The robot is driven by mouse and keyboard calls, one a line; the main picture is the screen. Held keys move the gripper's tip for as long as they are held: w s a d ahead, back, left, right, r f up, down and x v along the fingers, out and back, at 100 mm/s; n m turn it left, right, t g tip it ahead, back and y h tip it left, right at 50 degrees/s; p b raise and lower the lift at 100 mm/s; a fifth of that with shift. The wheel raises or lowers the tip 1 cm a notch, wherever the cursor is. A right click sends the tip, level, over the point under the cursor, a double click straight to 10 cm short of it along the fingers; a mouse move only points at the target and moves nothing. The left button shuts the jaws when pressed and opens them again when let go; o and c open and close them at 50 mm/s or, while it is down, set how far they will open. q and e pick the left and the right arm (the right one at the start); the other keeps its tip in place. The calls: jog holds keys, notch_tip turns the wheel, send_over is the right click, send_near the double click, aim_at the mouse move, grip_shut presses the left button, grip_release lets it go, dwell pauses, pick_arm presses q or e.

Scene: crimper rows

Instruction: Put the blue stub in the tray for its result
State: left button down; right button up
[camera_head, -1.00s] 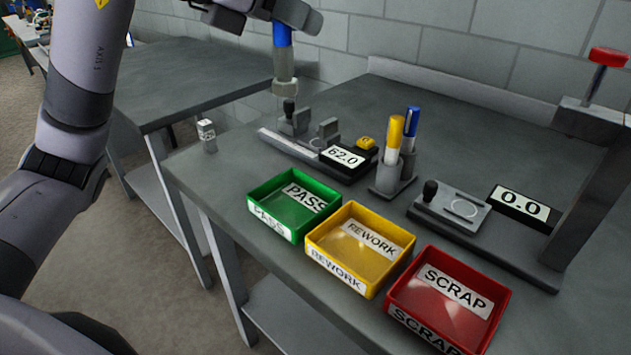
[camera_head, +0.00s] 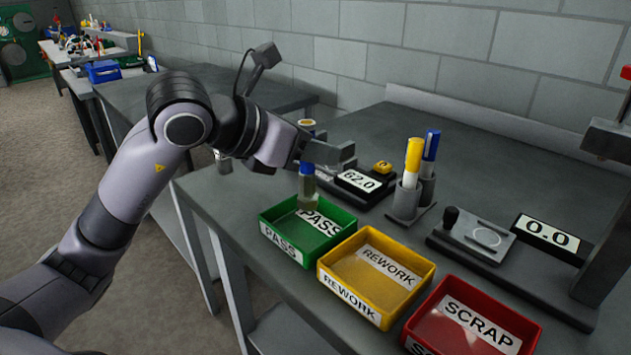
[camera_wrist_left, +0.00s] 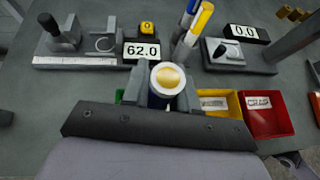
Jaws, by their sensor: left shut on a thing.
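My left gripper (camera_head: 320,150) is shut on the blue stub (camera_head: 306,168). The stub hangs upright with its pale lower end over the green PASS tray (camera_head: 270,237); I cannot tell whether that end is below the rim. In the left wrist view the stub's yellowish round top (camera_wrist_left: 169,78) shows between the fingers (camera_wrist_left: 168,95). The PASS tray looks otherwise empty. The yellow REWORK tray (camera_head: 425,283) and red SCRAP tray (camera_head: 492,345) stand to its right, both empty. The near gauge's display (camera_head: 358,180) reads 62.0.
A holder (camera_head: 402,203) with a yellow and a blue marker stands behind the trays. A second fixture (camera_head: 470,238) with a display (camera_head: 546,234) reading 0.0 stands to the right. A press frame (camera_head: 610,240) is at the right edge.

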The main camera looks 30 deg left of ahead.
aim_at(300, 173)
pick_arm(q)
jog(key=shift+f+b, duration=0.35)
jog(key=shift+f, duration=1.95)
jog(key=shift+f, duration=0.15)
jog(key=c, duration=1.3)
grip_release()
jog(key=shift+f, duration=0.1)
jog(key=o, duration=0.4)
jog(key=shift+o, duration=0.2)
jog(key=shift+r, duration=0.2)
jog(key=shift+r, duration=0.15)
jog(key=v, duration=1.2)
jog(key=shift+b, duration=0.45)
